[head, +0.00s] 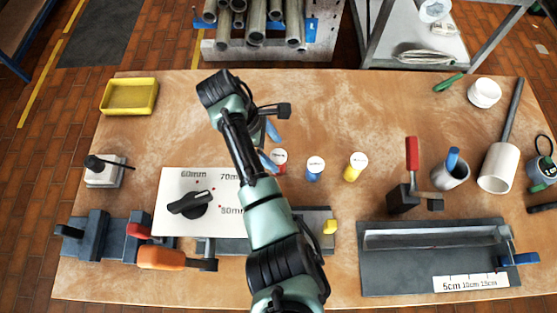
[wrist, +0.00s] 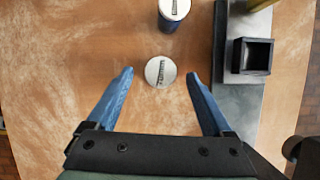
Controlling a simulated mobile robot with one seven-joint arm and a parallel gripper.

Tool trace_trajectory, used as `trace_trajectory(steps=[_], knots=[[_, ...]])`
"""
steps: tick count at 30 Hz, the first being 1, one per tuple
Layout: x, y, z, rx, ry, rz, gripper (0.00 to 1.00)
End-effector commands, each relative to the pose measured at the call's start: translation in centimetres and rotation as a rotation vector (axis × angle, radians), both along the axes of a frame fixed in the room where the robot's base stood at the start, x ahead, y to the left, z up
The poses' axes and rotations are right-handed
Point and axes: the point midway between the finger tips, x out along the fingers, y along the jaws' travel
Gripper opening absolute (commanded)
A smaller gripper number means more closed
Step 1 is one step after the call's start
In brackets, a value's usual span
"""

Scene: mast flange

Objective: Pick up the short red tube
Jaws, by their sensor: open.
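The short red tube (head: 279,161) stands upright on the wooden table in the head view, with a pale round top and red showing beneath it. My gripper (head: 273,150) is right at its left side, with its blue fingers pointing down and apart. In the wrist view the pale round top of the tube (wrist: 160,72) lies between the tips of my open gripper (wrist: 160,74), with a gap on each side. Its red side is hidden there. I cannot tell how far above the table the fingertips are.
A short blue tube (head: 315,169) and a short yellow tube (head: 355,167) stand to the right of it. The blue one also shows just ahead in the wrist view (wrist: 173,14). A dial panel (head: 180,222) and a grey fixture (head: 318,216) lie nearer the front edge.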

Motion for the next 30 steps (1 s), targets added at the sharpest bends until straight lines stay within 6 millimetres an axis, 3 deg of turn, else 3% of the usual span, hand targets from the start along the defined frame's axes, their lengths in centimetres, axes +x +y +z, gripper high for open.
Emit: trace_trajectory(steps=[8, 16, 25, 30], knots=[[-0.2, -1.0, -2.0, -0.001, 0.002, -0.003, 0.85], [-0.3, -2.3, -5.4, 0.0, 0.0, -0.001, 0.85], [-0.3, -2.4, -5.8, 0.002, -0.002, -0.001, 0.85], [-0.3, -2.4, -5.8, 0.002, -0.003, -0.001, 0.56]])
